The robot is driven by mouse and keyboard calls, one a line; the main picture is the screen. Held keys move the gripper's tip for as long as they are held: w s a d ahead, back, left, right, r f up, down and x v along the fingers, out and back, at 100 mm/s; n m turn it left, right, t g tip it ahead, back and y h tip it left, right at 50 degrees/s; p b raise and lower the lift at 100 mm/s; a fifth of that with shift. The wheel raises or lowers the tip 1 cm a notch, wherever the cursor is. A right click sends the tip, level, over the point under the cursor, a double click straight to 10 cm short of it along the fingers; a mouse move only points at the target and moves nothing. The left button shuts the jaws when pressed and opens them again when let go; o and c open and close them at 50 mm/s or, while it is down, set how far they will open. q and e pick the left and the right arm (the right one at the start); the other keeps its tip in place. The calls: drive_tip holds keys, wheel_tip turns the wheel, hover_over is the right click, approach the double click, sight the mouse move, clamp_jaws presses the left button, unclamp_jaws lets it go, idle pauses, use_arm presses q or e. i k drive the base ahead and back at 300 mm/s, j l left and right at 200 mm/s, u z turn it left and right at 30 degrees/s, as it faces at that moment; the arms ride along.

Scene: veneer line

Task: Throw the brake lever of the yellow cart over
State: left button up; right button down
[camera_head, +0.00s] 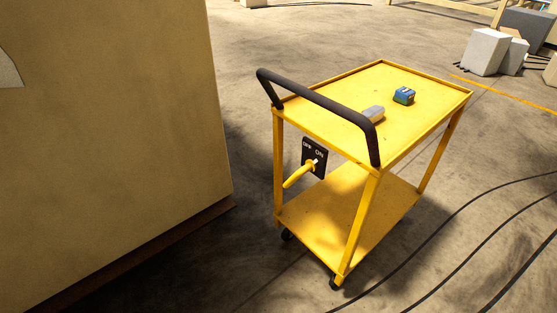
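The yellow cart (320,128) stands on the concrete floor, right of the picture's middle, with its black push handle (318,101) toward me. A black plate (319,152) marked OFF and ON is mounted on the cart's near side, below the top tray. The yellow brake lever (298,175) comes out of this plate and points down and to the left, toward the side of the OFF mark. Nothing touches the lever. Neither of my grippers shows in the head view.
A large tan block (110,130) fills the left, close to the cart. A blue object (404,95) and a grey object (373,114) lie on the cart's top. Black cables (460,225) run across the floor at right. Grey boxes (485,52) stand at the back right.

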sight(311, 166)
drive_tip(key=i+j+z, duration=0.1)
drive_tip(key=i+j, duration=0.15)
drive_tip(key=i+j+z, duration=0.15)
drive_tip(key=j, duration=0.3)
drive_tip(key=i+j+z, duration=0.1)
drive_tip(key=i+j, duration=0.15)
drive_tip(key=i+j+z, duration=0.1)
drive_tip(key=j, duration=0.4)
drive_tip(key=i, duration=0.1)
